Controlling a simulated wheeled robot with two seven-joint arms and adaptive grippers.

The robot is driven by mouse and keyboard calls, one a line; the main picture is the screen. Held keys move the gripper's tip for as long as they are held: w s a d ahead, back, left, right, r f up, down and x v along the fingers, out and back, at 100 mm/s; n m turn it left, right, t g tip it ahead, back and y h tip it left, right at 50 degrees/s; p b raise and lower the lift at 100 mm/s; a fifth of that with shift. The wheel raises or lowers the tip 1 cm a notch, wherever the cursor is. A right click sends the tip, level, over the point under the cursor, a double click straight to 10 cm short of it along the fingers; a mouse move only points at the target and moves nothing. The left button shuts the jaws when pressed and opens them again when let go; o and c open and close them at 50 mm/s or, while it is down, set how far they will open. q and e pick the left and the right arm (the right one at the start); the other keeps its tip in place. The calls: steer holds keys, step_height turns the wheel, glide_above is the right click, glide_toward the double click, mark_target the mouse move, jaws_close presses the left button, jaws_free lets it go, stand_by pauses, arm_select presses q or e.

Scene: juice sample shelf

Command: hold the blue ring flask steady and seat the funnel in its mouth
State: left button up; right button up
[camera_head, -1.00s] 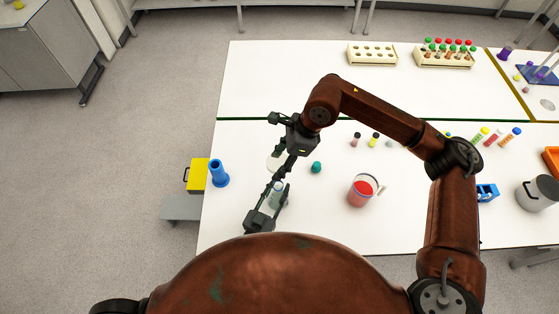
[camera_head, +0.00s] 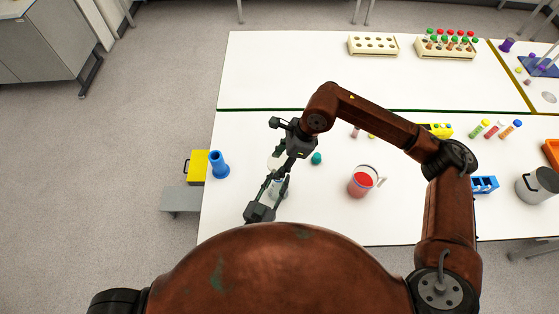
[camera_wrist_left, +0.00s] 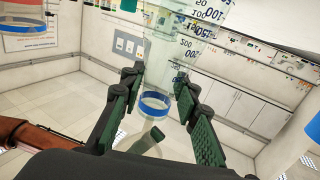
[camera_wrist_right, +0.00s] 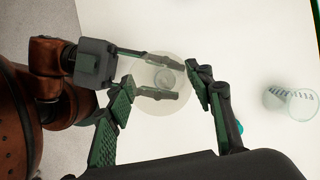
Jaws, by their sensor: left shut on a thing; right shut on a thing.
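The translucent whitish funnel (camera_wrist_right: 147,92) is between the fingers of my right gripper (camera_wrist_right: 165,95), which is shut on it. In the head view the funnel (camera_head: 274,162) shows as a pale disc beside the right gripper (camera_head: 283,160). My left gripper (camera_wrist_left: 158,92) is shut on the clear graduated flask with a blue ring (camera_wrist_left: 155,103). In the head view the flask (camera_head: 278,189) is partly hidden by the gripper. The funnel is above the flask, and the left fingers show beneath it in the right wrist view. I cannot tell whether the funnel's stem is in the mouth.
A teal cap (camera_head: 316,158) and a jug of red liquid (camera_head: 362,182) stand right of the grippers. A blue cylinder (camera_head: 218,165) stands at the table's left edge by a yellow box (camera_head: 197,166). A blue rack (camera_head: 484,185) and a grey pot (camera_head: 538,186) are far right.

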steer(key=shift+f, duration=2.1)
stand_by(0.6)
steer(key=o, duration=1.1)
steer(key=shift+c, duration=0.2)
steer(key=v, duration=1.2)
